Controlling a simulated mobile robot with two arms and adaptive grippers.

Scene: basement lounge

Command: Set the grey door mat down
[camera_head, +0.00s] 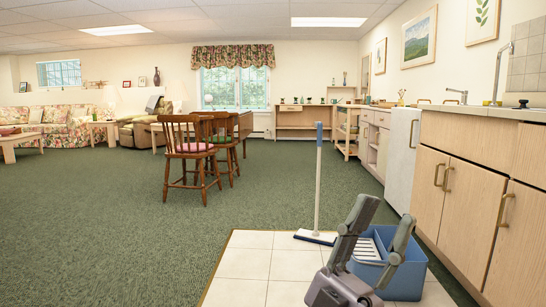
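No grey door mat can be made out in the head view. Nothing shows held between the fingers. It overlaps a blue bucket (408,284) with a white slatted part inside; I cannot tell whether they touch.
A mop (317,185) with a blue-topped handle stands upright on the pale tiles (243,264). Wooden cabinets (460,205) line the right side. Two wooden chairs (188,152) stand on the green carpet (110,220), which is largely clear at left.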

